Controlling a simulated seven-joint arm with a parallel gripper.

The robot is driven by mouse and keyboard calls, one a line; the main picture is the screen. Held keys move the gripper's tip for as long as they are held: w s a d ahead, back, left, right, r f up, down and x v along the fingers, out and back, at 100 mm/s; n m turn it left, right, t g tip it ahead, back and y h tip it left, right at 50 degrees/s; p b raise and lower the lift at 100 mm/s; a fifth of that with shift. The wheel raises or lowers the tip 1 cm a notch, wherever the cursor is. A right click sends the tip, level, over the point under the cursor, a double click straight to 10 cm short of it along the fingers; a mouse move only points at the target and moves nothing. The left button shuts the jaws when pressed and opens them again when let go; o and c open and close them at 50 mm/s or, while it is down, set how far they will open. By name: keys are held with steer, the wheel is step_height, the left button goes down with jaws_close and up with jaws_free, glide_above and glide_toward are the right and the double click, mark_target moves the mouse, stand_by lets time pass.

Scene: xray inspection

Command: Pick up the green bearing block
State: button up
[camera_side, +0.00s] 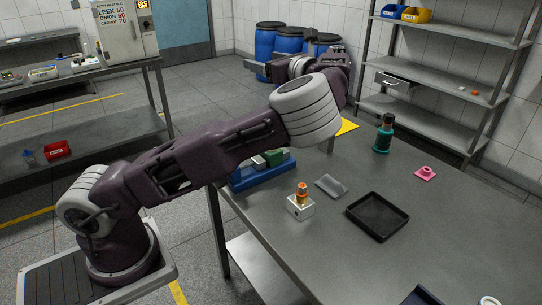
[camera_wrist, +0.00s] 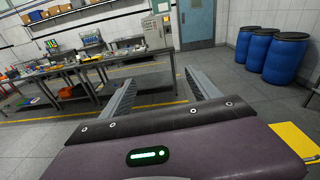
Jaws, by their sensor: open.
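A green block (camera_side: 274,157), which looks like the bearing block, sits in a blue holder (camera_side: 250,178) at the table's left edge. A paler grey-green piece (camera_side: 258,159) is beside it. My arm passes close above and partly hides the holder. My gripper (camera_side: 262,68) is raised high above and beyond the table, well away from the block. In the wrist view my gripper (camera_wrist: 158,80) is open, with nothing between its fingers. That view faces the room, and the block does not show there.
The steel table (camera_side: 330,255) holds a white block with an orange-topped part (camera_side: 301,203), a clear grey plate (camera_side: 331,186), a black tray (camera_side: 377,216), a teal bottle (camera_side: 384,135) and a pink part (camera_side: 426,173). Blue barrels (camera_wrist: 286,57) and shelves (camera_side: 440,75) stand behind.

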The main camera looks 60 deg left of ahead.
mark_target(271, 155)
steer(key=shift+m+y, duration=0.4)
steer(key=shift+m, duration=0.1)
steer(key=f, duration=1.7)
steer(key=w+f, duration=0.1)
steer(key=f, duration=0.8)
steer(key=shift+d+f, duration=0.15)
steer(key=shift+d, duration=0.25)
steer(key=shift+a+f, duration=0.2)
steer(key=shift+f, duration=0.55)
steer(key=shift+a+r, duration=0.1)
steer(key=shift+a, duration=1.2)
steer(key=shift+r, duration=0.1)
jaws_close()
